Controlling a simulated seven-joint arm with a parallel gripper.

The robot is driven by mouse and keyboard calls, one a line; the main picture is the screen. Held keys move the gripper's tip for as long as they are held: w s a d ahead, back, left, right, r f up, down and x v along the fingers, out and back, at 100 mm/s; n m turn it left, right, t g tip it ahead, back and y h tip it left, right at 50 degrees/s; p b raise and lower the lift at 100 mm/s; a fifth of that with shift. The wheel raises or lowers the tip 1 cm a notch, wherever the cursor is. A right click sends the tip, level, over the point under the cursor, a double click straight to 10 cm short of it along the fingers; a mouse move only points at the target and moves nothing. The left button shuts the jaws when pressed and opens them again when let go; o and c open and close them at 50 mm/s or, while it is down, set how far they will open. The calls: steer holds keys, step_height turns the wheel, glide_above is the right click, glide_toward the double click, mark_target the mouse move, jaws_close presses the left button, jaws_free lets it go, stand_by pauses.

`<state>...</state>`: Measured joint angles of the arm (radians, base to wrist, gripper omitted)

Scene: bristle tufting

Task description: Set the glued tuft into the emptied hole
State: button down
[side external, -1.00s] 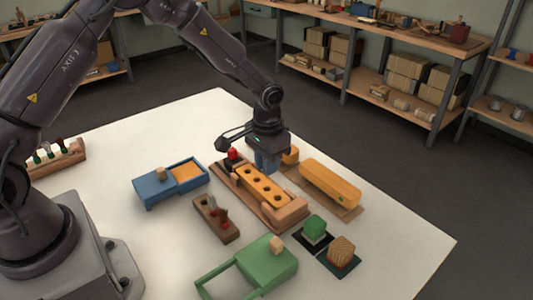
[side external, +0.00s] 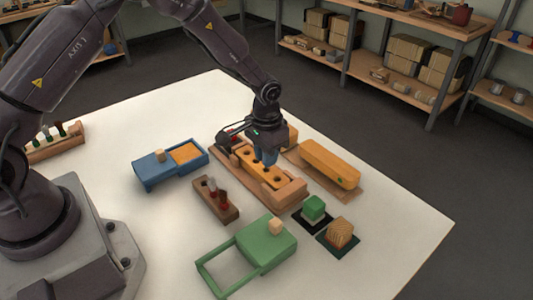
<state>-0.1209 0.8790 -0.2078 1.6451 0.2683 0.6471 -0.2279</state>
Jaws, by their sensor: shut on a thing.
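An orange block with a row of dark holes (side external: 277,179) lies in a wooden cradle (side external: 291,192) at the middle of the table. My gripper (side external: 265,167) points down over this block, with its blue fingers low over the holes. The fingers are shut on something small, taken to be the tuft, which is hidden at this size. I cannot tell whether the tuft touches a hole, or which hole is the emptied one. At least one hole shows to the right of the fingers.
A dark wooden rack (side external: 228,213) with small upright pieces stands in front. A blue box (side external: 153,177) is at left, a green box (side external: 268,246) at front. A long yellow-orange piece (side external: 330,163), a green block (side external: 313,206) and a striped block (side external: 341,230) are at right.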

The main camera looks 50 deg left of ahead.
steer(key=shift+f, duration=0.85)
stand_by(2.0)
steer(key=c, duration=0.6)
jaws_free()
steer(key=shift+r, duration=0.1)
steer(key=shift+r, duration=3.4)
